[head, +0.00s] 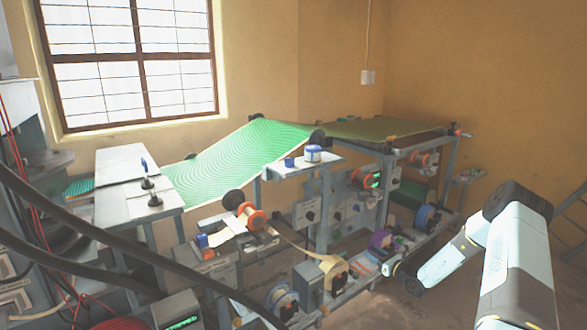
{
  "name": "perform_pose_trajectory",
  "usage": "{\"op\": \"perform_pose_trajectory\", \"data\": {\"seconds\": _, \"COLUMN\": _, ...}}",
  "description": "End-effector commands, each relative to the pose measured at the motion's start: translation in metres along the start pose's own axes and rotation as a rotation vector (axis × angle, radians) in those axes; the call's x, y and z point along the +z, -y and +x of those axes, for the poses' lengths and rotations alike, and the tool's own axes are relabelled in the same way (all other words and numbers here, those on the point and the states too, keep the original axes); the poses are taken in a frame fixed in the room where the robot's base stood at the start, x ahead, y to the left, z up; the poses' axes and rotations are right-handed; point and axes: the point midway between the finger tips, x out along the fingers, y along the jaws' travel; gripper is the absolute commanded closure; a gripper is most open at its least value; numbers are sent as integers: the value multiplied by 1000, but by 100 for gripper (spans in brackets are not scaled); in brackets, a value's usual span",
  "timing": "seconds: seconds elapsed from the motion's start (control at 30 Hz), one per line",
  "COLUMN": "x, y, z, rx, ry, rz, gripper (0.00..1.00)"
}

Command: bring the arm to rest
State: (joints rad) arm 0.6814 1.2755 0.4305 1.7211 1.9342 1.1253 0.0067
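My arm (517,265) comes in from the lower right of the head view, white with a dark joint near its top. It bends down and to the left there. Its far end, where my gripper (413,285) appears to be, shows small and dark at the right front of the plate press (330,215). I cannot tell whether the fingers are open or shut, or whether they touch the press. I see nothing clearly held.
A green patterned sheet (240,150) slopes across the press. A white-topped table (125,185) stands left of it. Spools, including a blue one (282,300), line the press's lower front. Thick black cables (130,250) cross the left foreground. Bare floor (450,300) shows near my arm.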

Motion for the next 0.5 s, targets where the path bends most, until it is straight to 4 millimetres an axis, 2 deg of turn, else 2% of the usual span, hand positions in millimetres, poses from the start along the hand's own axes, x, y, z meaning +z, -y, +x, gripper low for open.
{"op": "perform_pose_trajectory", "data": {"seconds": 0.5, "x": 70, "y": -46, "z": 18, "rx": 205, "ry": -30, "rz": -175, "gripper": 61}}
